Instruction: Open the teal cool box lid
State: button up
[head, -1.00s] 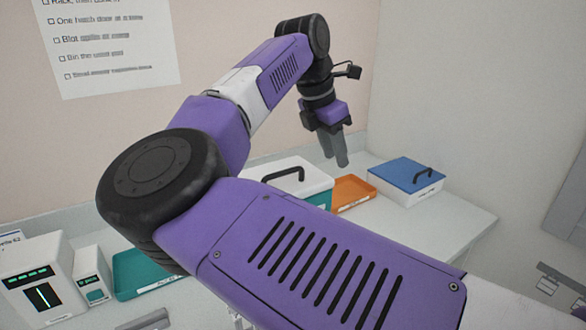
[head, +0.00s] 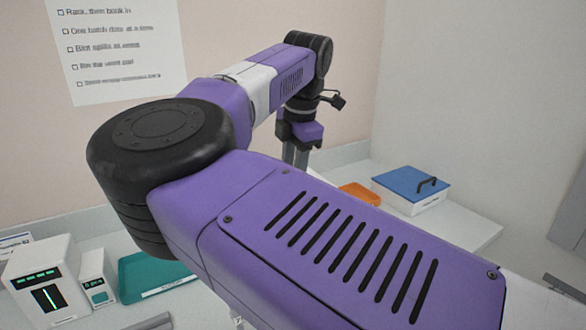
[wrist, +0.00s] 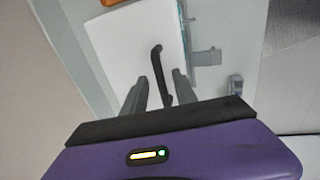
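The teal cool box has a white lid (wrist: 125,45) with a black bar handle (wrist: 157,62), seen in the wrist view. A thin teal edge of the box (wrist: 187,22) shows beside the lid. In the head view my arm hides nearly all of the box. My gripper (wrist: 160,80) is open, with one finger on each side of the handle in the wrist view. I cannot tell whether the fingers touch it. In the head view my gripper (head: 296,158) points down behind my arm, and its fingertips are partly hidden. The lid looks shut.
A blue-lidded box (head: 412,184) stands right of an orange tray (head: 360,194) on the bench. A teal tray (head: 150,277) and two small white devices, one larger (head: 42,285) and one smaller (head: 97,280), are at left. The bench at right (head: 455,235) is clear.

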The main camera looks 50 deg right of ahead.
jog(key=shift+f, duration=0.3)
grip_shut()
dwell(1.3)
